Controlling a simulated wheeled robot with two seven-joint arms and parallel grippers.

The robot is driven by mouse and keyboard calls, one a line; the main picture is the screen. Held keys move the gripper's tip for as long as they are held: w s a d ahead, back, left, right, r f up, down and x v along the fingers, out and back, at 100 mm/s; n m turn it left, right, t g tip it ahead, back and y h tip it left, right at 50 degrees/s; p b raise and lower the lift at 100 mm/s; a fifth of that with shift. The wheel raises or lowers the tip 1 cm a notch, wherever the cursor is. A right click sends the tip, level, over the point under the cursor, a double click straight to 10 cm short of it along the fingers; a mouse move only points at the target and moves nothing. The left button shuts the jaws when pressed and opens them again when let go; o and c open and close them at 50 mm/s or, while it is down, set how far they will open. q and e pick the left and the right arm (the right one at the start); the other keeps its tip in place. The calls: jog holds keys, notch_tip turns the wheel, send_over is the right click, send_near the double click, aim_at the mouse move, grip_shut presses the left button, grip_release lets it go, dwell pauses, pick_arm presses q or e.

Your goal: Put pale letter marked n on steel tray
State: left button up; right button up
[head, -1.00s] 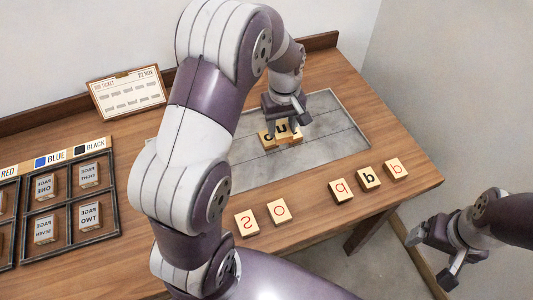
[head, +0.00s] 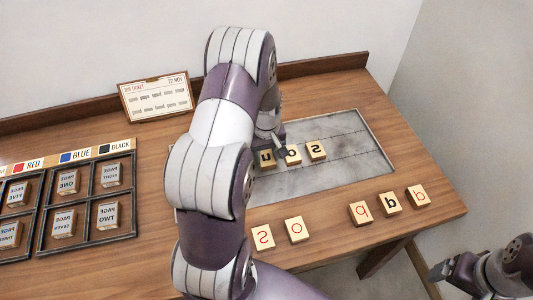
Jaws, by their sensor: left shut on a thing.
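The pale block marked n (head: 267,158), whose letter reads like a u from here, is at the tray's left part, partly hidden by my arm. My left gripper (head: 273,146) is shut on it; its fingers are largely hidden behind my arm. The steel tray (head: 350,172) is a grey inset plate in the table. Blocks marked o (head: 292,154) and s (head: 316,150) stand on it in a row, just right of the n block. Whether the n block touches the tray I cannot tell. My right gripper (head: 452,277) is at the lower right, off the table, cut by the frame.
Red-lettered blocks s (head: 263,237) and o (head: 296,229) lie at the front edge. A red one (head: 360,213), a black one (head: 390,203) and another red one (head: 417,196) lie at right. A page-block rack (head: 88,241) and job ticket (head: 155,96) are at left.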

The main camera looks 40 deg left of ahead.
aim_at(267, 158)
pick_arm(q)
jog(key=shift+s+f, duration=0.1)
jog(key=o, duration=1)
jog(key=shift+o, duration=0.2)
notch_tip(267, 158, up, 12)
jog(key=s+d+m+t, duration=0.1)
jog(key=s+d+m, duration=0.9)
jog(key=d, duration=0.5)
jog(key=shift+s+d+m, duration=0.3)
jog(key=shift+s+d, duration=0.1)
